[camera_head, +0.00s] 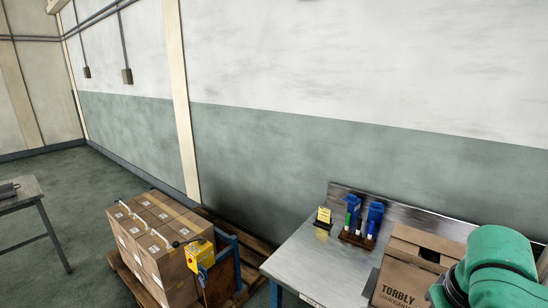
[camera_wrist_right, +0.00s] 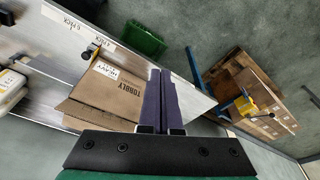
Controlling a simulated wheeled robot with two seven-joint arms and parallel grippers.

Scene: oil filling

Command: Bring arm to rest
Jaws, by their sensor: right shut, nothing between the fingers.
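My right gripper (camera_wrist_right: 160,72) shows in the right wrist view with its two dark fingers pressed together, shut and empty. In that view the fingers appear beside an open cardboard box (camera_wrist_right: 108,92); I cannot tell the gap between them. In the head view a green link of my right arm (camera_head: 492,268) is at the lower right, in front of the same box (camera_head: 410,268) marked TORBLY, hiding part of it. The right gripper is not visible in the head view. My left arm and gripper are in neither view.
A metal workbench (camera_head: 318,262) carries the box, a yellow sign (camera_head: 323,216) and blue-handled tools (camera_head: 374,218) near the wall. Stacked cartons (camera_head: 160,240) stand on a pallet to the left. A green crate (camera_wrist_right: 138,38) is on the floor. The floor at left is mostly clear.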

